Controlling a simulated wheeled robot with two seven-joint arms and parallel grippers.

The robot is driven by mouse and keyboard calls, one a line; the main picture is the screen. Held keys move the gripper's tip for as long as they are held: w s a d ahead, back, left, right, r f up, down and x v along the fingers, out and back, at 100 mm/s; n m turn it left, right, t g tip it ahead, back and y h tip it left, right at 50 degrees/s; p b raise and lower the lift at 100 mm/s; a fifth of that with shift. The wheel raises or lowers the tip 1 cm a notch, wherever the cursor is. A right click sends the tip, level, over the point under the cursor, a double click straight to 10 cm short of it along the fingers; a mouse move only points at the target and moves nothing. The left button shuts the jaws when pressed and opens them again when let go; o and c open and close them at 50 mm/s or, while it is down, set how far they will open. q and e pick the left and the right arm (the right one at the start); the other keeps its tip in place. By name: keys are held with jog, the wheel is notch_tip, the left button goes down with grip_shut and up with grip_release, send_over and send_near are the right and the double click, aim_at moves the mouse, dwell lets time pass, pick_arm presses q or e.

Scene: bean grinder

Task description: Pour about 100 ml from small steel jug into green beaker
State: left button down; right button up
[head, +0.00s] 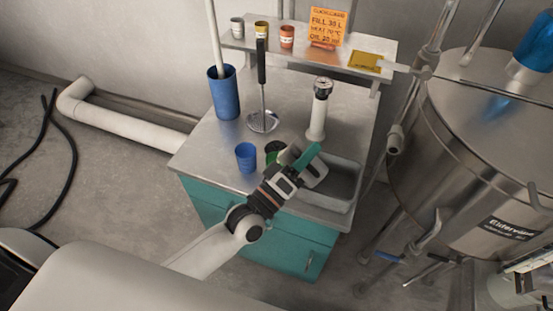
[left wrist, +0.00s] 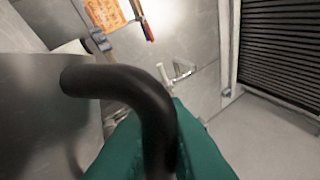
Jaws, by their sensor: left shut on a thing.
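My left gripper (head: 298,163) is over the front of the steel bench, beside the sink. In the left wrist view its green fingers are shut on the black curved handle of the small steel jug (left wrist: 35,115), whose steel wall fills the left side. In the head view the jug is mostly hidden by the gripper, and its tilt and contents cannot be told. The green beaker (head: 274,147) stands on the bench just left of the gripper, partly covered by it. My right gripper is not in view.
A blue beaker (head: 246,157) stands left of the green one. Behind are a skimmer (head: 263,120), a tall blue container (head: 224,92) and a white upright post with a dark top (head: 318,110). The sink (head: 343,185) is at right, and a large steel tank (head: 480,150) stands further right.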

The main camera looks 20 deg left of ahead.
pick_arm(q)
jog(key=shift+w+a+f+n+t+b, duration=0.15)
jog(key=shift+a+n+b, duration=0.2)
jog(key=shift+n, duration=0.2)
jog(key=shift+w+a+n+t+b, duration=0.1)
jog(key=shift+a+n+t+b, duration=0.15)
jog(key=shift+n, duration=0.3)
jog(key=shift+a+n+y, duration=0.25)
jog(key=shift+n+y, duration=0.05)
jog(key=shift+y, duration=0.1)
jog(key=m+p, duration=0.1)
jog(key=d+r+m+h+p, duration=0.1)
jog(key=d+m+g+p, duration=0.1)
jog(key=m, duration=0.1)
jog(key=shift+s+d+r+h, duration=0.1)
jog(key=shift+s+r+h, duration=0.2)
jog(key=shift+s, duration=0.05)
jog(key=shift+s+d+f+m+g, duration=0.1)
jog(key=shift+d+f+m+g, duration=0.25)
jog(key=shift+m, duration=0.55)
jog(key=shift+d+m+g+h+p, duration=0.25)
jog(key=shift+d+m+h+p, duration=0.05)
jog(key=shift+m+p, duration=0.6)
jog(key=shift+d+m, duration=0.15)
jog(key=shift+m, duration=0.25)
jog(key=shift+d+f, duration=0.1)
jog(key=shift+f, duration=0.05)
